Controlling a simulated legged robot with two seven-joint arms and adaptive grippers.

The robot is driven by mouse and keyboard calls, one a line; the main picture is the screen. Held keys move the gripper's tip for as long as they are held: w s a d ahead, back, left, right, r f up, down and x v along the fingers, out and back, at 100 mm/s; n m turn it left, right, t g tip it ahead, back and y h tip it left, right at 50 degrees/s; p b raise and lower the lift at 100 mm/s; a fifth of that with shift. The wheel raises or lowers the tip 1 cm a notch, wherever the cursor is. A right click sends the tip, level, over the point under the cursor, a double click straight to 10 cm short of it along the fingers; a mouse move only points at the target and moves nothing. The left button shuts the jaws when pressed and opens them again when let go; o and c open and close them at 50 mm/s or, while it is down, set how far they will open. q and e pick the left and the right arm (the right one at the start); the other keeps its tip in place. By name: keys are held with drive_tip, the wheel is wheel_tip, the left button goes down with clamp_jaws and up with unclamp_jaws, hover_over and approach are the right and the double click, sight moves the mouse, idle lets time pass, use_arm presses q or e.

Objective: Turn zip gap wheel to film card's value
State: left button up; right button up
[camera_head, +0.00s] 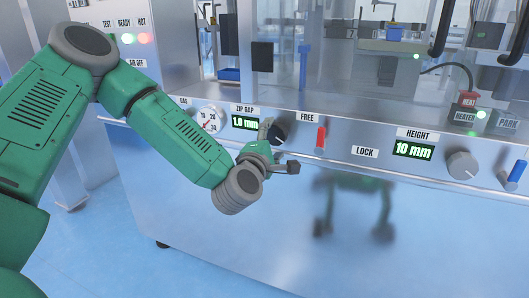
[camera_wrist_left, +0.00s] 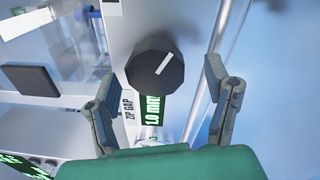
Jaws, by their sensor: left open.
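The zip gap wheel is a dark round knob (camera_head: 278,133) on the machine's front panel, beside the green ZIP GAP display (camera_head: 244,122), which reads 1.0 mm. In the left wrist view the wheel (camera_wrist_left: 155,63) shows a white pointer line across its face. My left gripper (camera_head: 279,147) is open at the wheel. In the left wrist view its two fingers (camera_wrist_left: 161,82) stand on either side of the wheel, with a visible gap to each. I cannot make out a film card. My right gripper is not in view.
A red switch marked FREE (camera_head: 321,137) sits just right of the wheel, and a gas gauge (camera_head: 208,119) to the left. Further right are the HEIGHT display (camera_head: 413,151) at 10 mm, a grey knob (camera_head: 462,165) and a blue switch (camera_head: 517,171). The panel below is bare.

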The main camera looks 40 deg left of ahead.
use_arm(q)
drive_tip(key=v, duration=0.9)
drive_tip(key=shift+s+f, duration=0.2)
drive_tip(key=shift+s, duration=0.1)
drive_tip(key=shift+d, duration=0.1)
drive_tip(key=s+d+f+m+g+h, duration=0.2)
drive_tip(key=d+f+m, duration=0.15)
drive_tip(key=f, duration=0.35)
drive_tip(key=s+d+f+m+g+h, duration=0.2)
drive_tip(key=d+f+m+g, duration=0.1)
drive_tip(key=f+m, duration=0.25)
drive_tip(key=s+d+f+m+g+h, duration=0.2)
drive_tip(key=s+d+f+m, duration=0.15)
drive_tip(key=f, duration=0.35)
drive_tip(key=s+f+m+g, duration=0.4)
drive_tip(key=s+f+m, duration=0.1)
drive_tip(key=s+f, duration=0.25)
drive_tip(key=s+a+f+m+g+y, duration=0.1)
drive_tip(key=s+a+f+m+g, duration=0.1)
drive_tip(key=s+f+m+g, duration=0.3)
drive_tip(key=s+a+f+m+g, duration=0.1)
drive_tip(key=s+f+m, duration=0.1)
drive_tip(key=s, duration=0.5)
wheel_tip(320, 180, up, 12)
drive_tip(key=p, duration=1.3)
drive_tip(key=shift+s+a+r, duration=0.2)
drive_tip(key=shift+s+a, duration=0.2)
drive_tip(key=shift+a, duration=0.05)
